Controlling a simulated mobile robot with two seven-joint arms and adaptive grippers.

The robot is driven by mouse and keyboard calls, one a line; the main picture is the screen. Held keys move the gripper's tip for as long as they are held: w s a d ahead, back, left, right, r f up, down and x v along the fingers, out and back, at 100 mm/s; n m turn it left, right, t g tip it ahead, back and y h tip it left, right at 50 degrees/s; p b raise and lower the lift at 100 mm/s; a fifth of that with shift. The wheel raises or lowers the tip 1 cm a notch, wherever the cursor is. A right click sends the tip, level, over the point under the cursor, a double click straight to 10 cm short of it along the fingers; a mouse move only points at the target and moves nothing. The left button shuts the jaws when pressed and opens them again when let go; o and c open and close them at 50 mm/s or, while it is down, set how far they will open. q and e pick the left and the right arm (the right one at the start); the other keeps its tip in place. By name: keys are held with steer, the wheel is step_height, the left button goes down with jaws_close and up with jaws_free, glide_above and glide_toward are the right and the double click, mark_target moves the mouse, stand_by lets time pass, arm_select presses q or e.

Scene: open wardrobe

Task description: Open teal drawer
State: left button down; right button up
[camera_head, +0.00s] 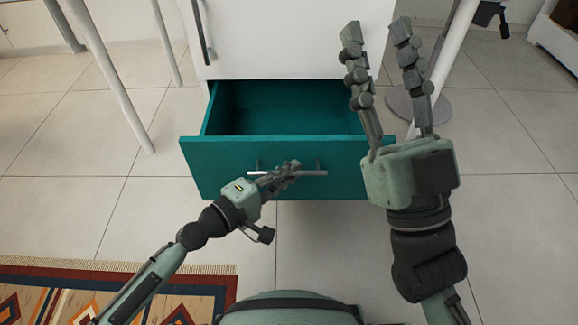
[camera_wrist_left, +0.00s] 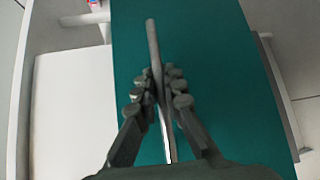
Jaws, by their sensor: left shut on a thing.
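The teal drawer (camera_head: 228,167) is pulled out from the white cabinet, and its empty inside shows in the head view. Its front also fills the middle of the left wrist view (camera_wrist_left: 232,60). A thin metal bar handle (camera_head: 312,173) runs across the drawer front. My left gripper (camera_head: 288,172) is at the handle with its fingers shut around the bar. In the left wrist view the handle (camera_wrist_left: 152,38) passes between the two fingers. My right gripper (camera_head: 376,32) is raised at the right, its two fingers spread apart and empty, in front of the drawer's right end.
The white cabinet (camera_head: 290,40) stands behind and above the drawer, with a dark vertical handle (camera_head: 201,32) at its left. White table legs (camera_head: 112,75) stand on the left. A patterned rug (camera_head: 110,285) lies at the front left. Tiled floor around the drawer is clear.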

arm_select(q)
steer(key=shift+s, duration=2.1)
arm_select(e)
steer(key=shift+s+a+f, duration=0.1)
steer(key=shift+s, duration=0.05)
arm_select(q)
steer(key=c, duration=1.6)
jaws_free()
arm_select(e)
steer(key=shift+g, duration=0.3)
steer(key=shift+s, duration=0.1)
